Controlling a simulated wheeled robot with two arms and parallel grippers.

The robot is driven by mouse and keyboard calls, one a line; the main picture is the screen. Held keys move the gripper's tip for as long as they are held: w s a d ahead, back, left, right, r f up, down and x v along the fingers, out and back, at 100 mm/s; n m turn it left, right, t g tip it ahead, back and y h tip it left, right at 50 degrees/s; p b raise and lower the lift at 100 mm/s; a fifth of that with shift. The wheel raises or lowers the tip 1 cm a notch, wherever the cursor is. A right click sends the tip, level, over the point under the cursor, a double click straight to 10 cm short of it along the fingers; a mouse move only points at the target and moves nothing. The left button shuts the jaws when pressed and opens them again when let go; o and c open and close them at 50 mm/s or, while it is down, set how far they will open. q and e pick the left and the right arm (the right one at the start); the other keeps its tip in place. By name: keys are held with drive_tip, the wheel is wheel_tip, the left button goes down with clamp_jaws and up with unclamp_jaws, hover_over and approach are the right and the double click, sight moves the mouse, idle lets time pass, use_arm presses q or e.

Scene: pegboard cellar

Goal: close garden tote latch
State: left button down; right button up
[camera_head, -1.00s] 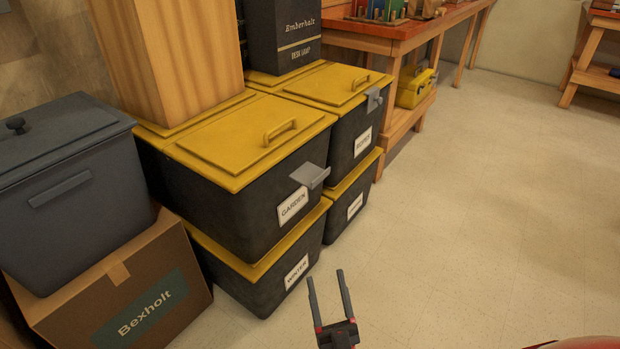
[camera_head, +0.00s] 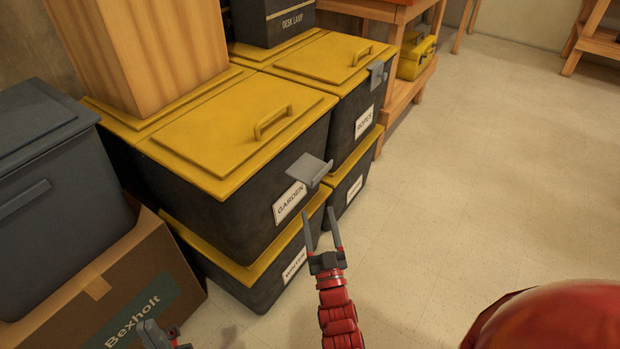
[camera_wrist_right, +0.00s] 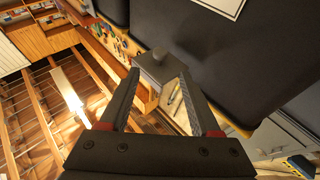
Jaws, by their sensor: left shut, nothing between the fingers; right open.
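The garden tote (camera_head: 235,207) is black with a yellow lid (camera_head: 225,130) that lies flat on it. Its grey latch (camera_head: 309,169) sticks outward from the front rim, above the GARDEN label (camera_head: 289,201). My right gripper (camera_head: 321,213) is open and empty, just below and in front of the latch. In the right wrist view the latch (camera_wrist_right: 158,68) appears between and beyond the tips of the open fingers (camera_wrist_right: 158,90); contact is not visible. My left gripper (camera_head: 152,334) is shut and empty at the bottom left, partly cut off by the frame.
The garden tote stands on the winter tote (camera_head: 280,280). The ropes tote (camera_head: 350,125) is beside it, its latch (camera_head: 377,75) hanging down. A Bexholt carton (camera_head: 110,290) stands left.

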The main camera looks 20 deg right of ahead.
sight(310, 178)
drive_tip(key=b+x, duration=0.2)
drive_tip(key=x, duration=0.9)
drive_tip(key=shift+w, duration=0.1)
drive_tip(key=shift+f, duration=0.1)
clamp_jaws()
idle(0.9)
